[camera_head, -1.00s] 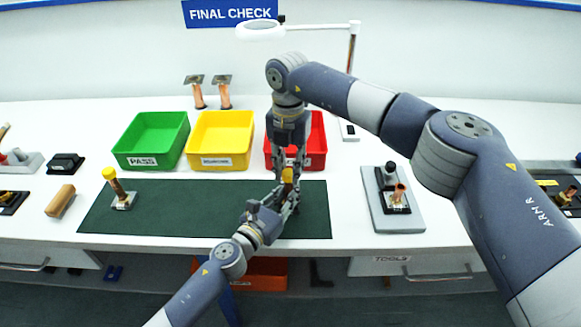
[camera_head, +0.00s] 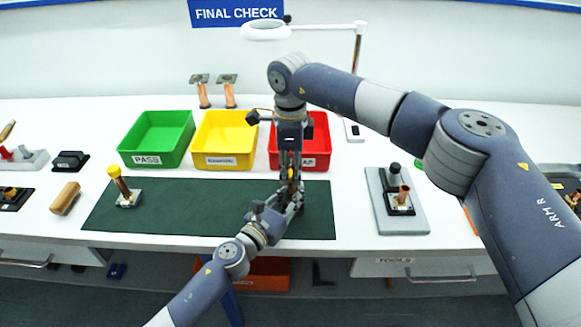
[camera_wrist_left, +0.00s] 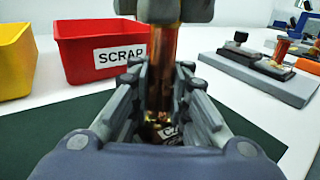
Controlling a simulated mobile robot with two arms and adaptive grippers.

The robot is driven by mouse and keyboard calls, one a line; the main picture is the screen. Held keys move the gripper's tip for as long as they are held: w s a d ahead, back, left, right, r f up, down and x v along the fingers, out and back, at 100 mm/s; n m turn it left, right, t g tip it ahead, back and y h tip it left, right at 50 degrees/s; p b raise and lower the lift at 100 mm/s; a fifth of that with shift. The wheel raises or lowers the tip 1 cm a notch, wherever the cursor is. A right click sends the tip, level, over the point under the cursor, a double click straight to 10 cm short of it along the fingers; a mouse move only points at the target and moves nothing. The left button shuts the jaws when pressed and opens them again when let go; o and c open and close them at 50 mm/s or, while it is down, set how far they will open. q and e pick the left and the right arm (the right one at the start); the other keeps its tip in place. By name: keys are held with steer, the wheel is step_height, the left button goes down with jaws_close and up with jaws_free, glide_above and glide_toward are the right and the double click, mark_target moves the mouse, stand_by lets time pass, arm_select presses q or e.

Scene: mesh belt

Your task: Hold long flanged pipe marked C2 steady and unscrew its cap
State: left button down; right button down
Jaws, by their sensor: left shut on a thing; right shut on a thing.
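The long flanged copper pipe (camera_wrist_left: 162,72) stands upright between the fingers of my left gripper (camera_wrist_left: 160,100) in the left wrist view. A label with a partly visible "C" (camera_wrist_left: 168,131) shows low down near its base; the rest of the mark is hidden. My left gripper (camera_head: 287,201) comes in low from the front and is shut on the pipe. My right gripper (camera_head: 291,172) points straight down from above and is shut on the cap at the pipe's top. The cap is almost wholly hidden by the fingers.
Another yellow-capped pipe (camera_head: 121,184) stands on the left of the green mat (camera_head: 190,215). Green (camera_head: 155,160), yellow (camera_head: 225,160) and red (camera_head: 318,160) bins line the mat's back edge. A grey fixture (camera_head: 405,224) stands right. The mat's middle is clear.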

arm_select(q)
steer(key=shift+s+d, duration=0.15)
steer(key=shift+d, duration=0.2)
arm_select(e)
steer(key=n, duration=0.3)
steer(key=shift+s+a+n, duration=0.35)
steer(key=shift+s+n, duration=0.05)
steer(key=n, duration=0.5)
steer(key=shift+s+d, duration=0.1)
steer(key=shift+d, duration=0.1)
arm_select(q)
steer(key=shift+a, duration=0.1)
arm_select(e)
steer(key=n, duration=0.5)
steer(key=shift+d+n, duration=0.25)
steer(key=shift+n, duration=0.05)
steer(key=n, duration=0.4)
steer(key=shift+d, duration=0.3)
steer(key=shift+a, duration=0.15)
arm_select(q)
steer(key=shift+a, duration=0.1)
arm_select(e)
steer(key=shift+r, duration=0.25)
